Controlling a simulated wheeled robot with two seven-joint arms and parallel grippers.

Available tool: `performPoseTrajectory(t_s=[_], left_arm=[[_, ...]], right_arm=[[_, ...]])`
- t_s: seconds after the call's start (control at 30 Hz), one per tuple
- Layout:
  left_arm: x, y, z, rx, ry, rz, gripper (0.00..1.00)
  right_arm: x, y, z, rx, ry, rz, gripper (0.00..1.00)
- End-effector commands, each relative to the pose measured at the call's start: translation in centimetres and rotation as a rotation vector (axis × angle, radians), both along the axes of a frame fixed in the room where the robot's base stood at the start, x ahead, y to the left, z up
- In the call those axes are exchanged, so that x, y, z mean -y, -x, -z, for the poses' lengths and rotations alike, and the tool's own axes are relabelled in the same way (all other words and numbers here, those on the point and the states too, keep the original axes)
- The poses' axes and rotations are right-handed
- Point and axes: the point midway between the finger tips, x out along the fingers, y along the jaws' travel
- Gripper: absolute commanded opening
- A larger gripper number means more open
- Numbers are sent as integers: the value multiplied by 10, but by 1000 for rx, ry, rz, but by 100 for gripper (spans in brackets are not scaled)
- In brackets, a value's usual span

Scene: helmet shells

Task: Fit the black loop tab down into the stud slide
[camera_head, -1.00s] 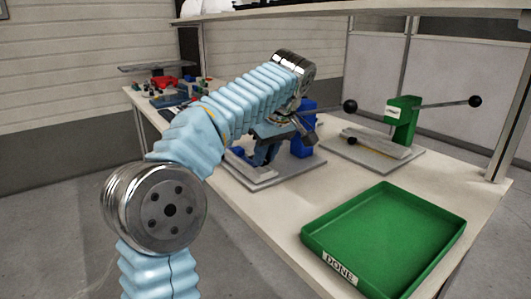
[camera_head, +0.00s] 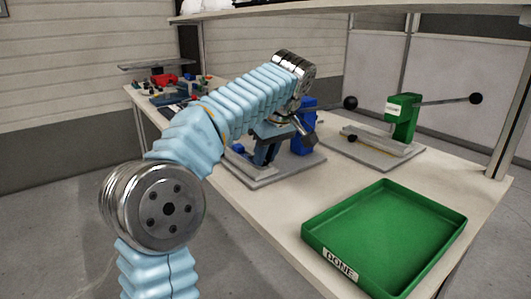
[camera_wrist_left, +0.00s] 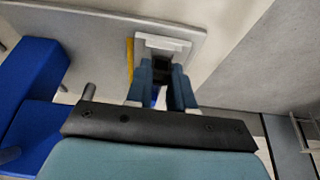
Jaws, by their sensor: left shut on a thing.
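My left gripper (camera_head: 266,152) points down over the grey base plate (camera_head: 262,180) of the blue press (camera_head: 306,132), partly hidden by my forearm in the head view. In the left wrist view my left gripper (camera_wrist_left: 162,88) has its two blue-grey fingers close together. A small dark piece (camera_wrist_left: 163,68), which appears to be the black loop tab, shows between the fingertips, mostly hidden. A pale grey block (camera_wrist_left: 163,42), possibly the stud slide, lies right at the fingertips. I cannot tell whether the tab is seated in it. My right gripper is out of view.
A green press (camera_head: 403,120) with a long black-knobbed lever stands on its own plate to the right. A green tray (camera_head: 318,247) marked DONE sits at the front right. Several red, blue and green parts (camera_head: 165,82) lie at the far left.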

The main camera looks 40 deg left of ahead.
Motion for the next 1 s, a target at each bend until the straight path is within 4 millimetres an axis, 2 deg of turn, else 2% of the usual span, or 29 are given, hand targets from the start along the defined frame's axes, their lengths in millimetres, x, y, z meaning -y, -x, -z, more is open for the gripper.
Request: performPoseTrajectory(t_s=[0.3, 0.7, 1.0], left_arm=[[0, 0, 9, 0, 0, -1, 0], [0, 0, -2, -1, 0, 0, 0], [0, 0, -2, 0, 0, 0, 0]], right_arm=[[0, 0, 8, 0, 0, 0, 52], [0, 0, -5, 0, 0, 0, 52], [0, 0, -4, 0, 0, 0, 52]])
